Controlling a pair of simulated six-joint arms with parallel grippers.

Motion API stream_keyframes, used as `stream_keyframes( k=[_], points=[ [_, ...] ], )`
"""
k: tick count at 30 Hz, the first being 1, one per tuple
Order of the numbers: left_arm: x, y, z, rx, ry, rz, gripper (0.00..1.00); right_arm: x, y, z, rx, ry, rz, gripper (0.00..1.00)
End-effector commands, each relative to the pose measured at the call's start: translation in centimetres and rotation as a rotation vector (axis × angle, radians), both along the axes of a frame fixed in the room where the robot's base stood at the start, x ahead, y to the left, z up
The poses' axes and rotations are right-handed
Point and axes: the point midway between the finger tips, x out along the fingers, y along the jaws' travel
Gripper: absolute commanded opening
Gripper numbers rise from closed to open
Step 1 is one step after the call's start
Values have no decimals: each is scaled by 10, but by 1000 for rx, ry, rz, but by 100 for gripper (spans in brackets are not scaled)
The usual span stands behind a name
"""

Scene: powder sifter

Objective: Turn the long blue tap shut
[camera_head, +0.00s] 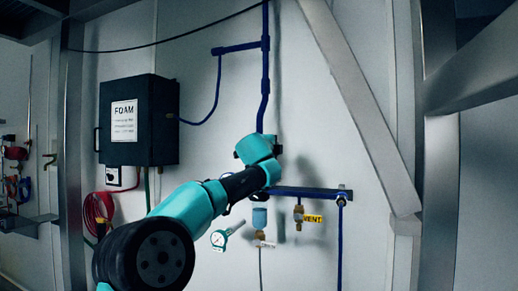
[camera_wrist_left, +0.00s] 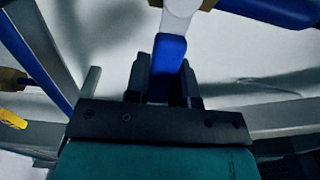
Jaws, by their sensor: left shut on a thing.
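The long blue tap handle (camera_wrist_left: 170,58) shows in the left wrist view as a blue lever on a pale stem, pointing down toward my gripper. My left gripper (camera_wrist_left: 166,82) is shut on it, with a dark finger on each side of its end. In the head view my teal and black left arm reaches up from the lower left to the blue pipework on the wall. The wrist there hides the gripper's fingers and the tap, so the handle's angle to the pipe cannot be told. My right gripper is in neither view.
A horizontal blue pipe (camera_head: 305,191) runs right of my wrist. A dark FOAM box (camera_head: 160,120) is at left. A diagonal grey beam (camera_head: 360,105) stands at right.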

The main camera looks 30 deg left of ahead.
Motion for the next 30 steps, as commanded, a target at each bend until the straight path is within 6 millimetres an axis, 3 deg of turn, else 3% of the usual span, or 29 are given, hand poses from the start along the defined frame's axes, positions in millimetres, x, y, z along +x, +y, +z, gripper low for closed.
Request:
stream_keyframes(
  k=[12,13,20,30],
  points=[
    [2,-4,-1,12,4,-4,0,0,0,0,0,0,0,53],
    [2,-4,-1,12,4,-4,25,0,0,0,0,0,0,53],
    [2,-3,-1,11,3,-4,47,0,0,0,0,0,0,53],
    [1,-3,-1,9,3,-3,49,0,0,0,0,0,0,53]
  ],
)
